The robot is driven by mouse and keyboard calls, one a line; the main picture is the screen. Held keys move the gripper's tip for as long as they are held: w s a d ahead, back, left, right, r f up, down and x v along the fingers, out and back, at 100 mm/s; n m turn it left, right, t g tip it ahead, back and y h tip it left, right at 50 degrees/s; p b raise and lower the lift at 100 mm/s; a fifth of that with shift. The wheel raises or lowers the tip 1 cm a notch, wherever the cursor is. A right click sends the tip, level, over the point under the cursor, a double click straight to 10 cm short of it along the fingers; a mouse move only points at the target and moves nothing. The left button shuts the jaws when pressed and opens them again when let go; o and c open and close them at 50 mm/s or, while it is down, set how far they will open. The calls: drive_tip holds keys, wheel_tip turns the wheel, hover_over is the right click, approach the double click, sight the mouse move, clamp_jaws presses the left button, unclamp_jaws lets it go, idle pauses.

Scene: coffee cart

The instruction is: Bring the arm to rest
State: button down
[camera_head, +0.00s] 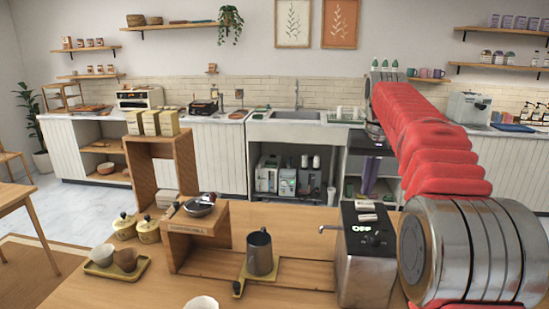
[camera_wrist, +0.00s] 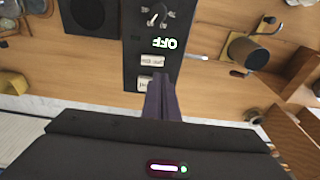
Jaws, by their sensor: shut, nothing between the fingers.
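My red arm reaches away from the camera on the right in the head view. My gripper (camera_head: 369,190) points down behind the machine with the lit OFF display (camera_head: 367,255). Its dark fingers are together with nothing between them. In the wrist view the closed fingers (camera_wrist: 160,82) show over the near end of the same machine's dark top (camera_wrist: 150,50). I cannot tell the gap between fingertips and machine.
A dark metal mug (camera_head: 260,252) stands on a small board left of the machine. A wooden stand (camera_head: 190,250) holds a small dark pan (camera_head: 200,207). A tray (camera_head: 105,270) with two cups and two lidded pots (camera_head: 148,230) are further left. A back counter (camera_head: 215,150) runs behind.

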drive_tip(key=s+a+f+n+t, duration=0.15)
drive_tip(key=s+a, duration=0.35)
drive_tip(key=s, duration=0.7)
drive_tip(key=s+a+f+t, duration=0.1)
drive_tip(key=s+a+f, duration=0.35)
drive_tip(key=s, duration=0.85)
drive_tip(key=s+a+f+t, duration=0.1)
drive_tip(key=s+a+f, duration=0.2)
drive_tip(key=s+f, duration=0.4)
drive_tip(key=shift+s+n, duration=0.35)
drive_tip(key=shift+s, duration=0.55)
